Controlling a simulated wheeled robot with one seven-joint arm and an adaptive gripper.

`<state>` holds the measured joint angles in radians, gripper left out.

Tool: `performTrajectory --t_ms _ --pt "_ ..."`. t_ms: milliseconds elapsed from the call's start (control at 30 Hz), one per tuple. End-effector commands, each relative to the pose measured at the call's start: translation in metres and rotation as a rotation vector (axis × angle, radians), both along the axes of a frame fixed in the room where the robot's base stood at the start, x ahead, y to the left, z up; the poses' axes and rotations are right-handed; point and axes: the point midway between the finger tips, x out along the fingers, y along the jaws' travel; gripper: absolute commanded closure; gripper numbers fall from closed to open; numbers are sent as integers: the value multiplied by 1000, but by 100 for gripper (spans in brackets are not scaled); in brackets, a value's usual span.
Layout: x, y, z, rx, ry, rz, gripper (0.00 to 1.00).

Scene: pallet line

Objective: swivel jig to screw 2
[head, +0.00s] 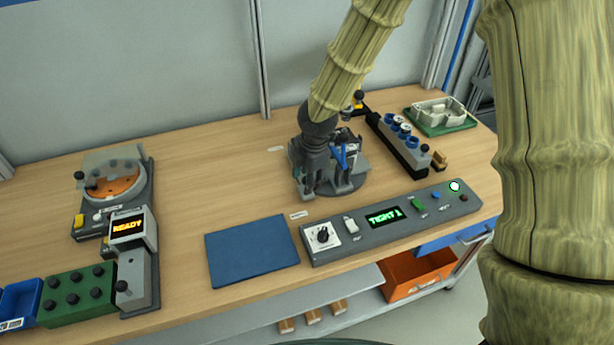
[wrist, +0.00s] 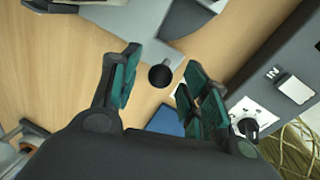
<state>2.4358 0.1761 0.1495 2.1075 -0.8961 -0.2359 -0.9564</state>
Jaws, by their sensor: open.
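The jig (head: 350,184) is a grey fixture on a round base, standing on the bench with a blue part on it. My gripper (head: 306,190) is at its left front side and hides part of it. In the wrist view my gripper (wrist: 155,82) is open, its two teal-padded fingers spread apart. A black round knob (wrist: 160,76) on a short stem shows between the fingertips, with the grey fixture (wrist: 140,22) behind it. I cannot tell whether a finger touches the knob. The control panel (head: 400,222) reads "TIGHT 1" in green, and a green lamp (head: 454,186) is lit at its right end.
A blue mat (head: 252,250) lies left of the panel. A dark rack with blue-rimmed round parts (head: 400,142) and a green tray with a pale housing (head: 440,116) stand at the right. A "READY" station (head: 128,230) and a round orange dial (head: 112,184) are at the left.

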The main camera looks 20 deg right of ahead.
Motion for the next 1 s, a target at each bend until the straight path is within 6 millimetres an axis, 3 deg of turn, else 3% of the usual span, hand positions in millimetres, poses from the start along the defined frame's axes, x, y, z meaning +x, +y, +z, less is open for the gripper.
performTrajectory --t_ms 233,467,500,1000 --pt "0 0 0 0 0 0 56" --pt "0 0 0 0 0 -1 98" --pt "0 0 0 0 0 -1 100" --pt "6 5 0 0 0 -50 100"
